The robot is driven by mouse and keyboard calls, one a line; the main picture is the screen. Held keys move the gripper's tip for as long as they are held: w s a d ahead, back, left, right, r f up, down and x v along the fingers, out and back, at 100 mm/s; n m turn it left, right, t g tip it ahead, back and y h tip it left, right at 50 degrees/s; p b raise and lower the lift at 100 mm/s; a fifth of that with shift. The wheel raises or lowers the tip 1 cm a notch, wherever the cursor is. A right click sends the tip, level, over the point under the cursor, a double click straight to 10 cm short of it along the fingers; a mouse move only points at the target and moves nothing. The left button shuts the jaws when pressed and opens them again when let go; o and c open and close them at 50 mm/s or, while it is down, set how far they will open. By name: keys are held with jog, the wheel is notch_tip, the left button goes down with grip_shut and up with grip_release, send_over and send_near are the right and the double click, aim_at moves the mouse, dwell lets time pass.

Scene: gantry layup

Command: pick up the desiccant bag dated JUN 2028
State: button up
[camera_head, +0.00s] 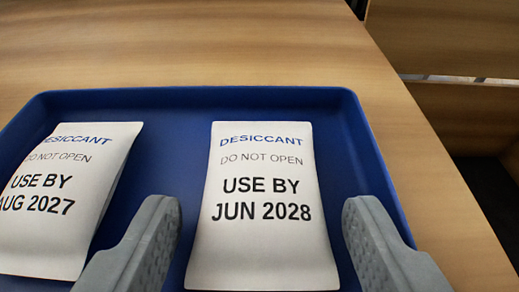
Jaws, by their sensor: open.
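The desiccant bag dated JUN 2028 (262,240) is white with printed text and lies in the blue tray (190,98). My gripper (261,212) is open, with one grey finger to the left of this bag and one to the right. A strip of blue shows between each fingertip and the bag. Nothing is held between the fingers. A second white bag, dated AUG 2027 (58,228), lies in the tray at the left, cut off by the picture's left edge. The near ends of the tray are out of view.
The tray stands on a wooden table (200,45), which is bare behind and to the right of it. The table's right edge runs down the right side, with a gap and a dark area beyond. Another wooden surface (455,38) shows at the upper right.

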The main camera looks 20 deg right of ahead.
jog(key=shift+w+f, duration=0.1)
jog(key=shift+w, duration=0.15)
jog(key=c, duration=0.8)
jog(key=shift+o, duration=0.2)
